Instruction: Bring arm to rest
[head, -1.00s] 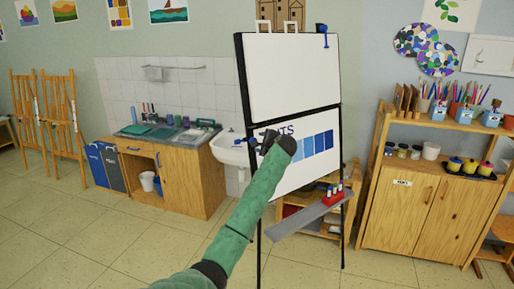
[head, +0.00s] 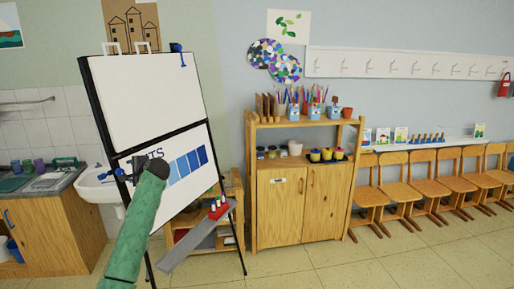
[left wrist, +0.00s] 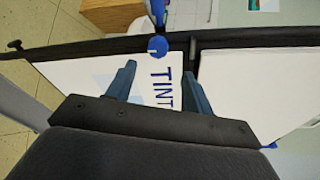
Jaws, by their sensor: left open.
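My left arm in its green sleeve rises from the bottom of the head view. My left gripper (head: 131,171) is in front of the easel's left side, at mid height. Its two fingers are open in the left wrist view (left wrist: 160,78), with nothing between them. A blue clamp (left wrist: 157,45) on the easel's dark frame lies just beyond the fingertips; I cannot tell whether they touch it. The easel (head: 95,110) holds a blank white sheet (head: 150,95) above and a lettered sheet with blue swatches (head: 187,165) below. My right gripper is not in view.
A second blue clamp (head: 178,48) sits at the easel's top. A wooden cabinet (head: 305,205) and chairs (head: 430,185) line the wall. The floor at front right is clear.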

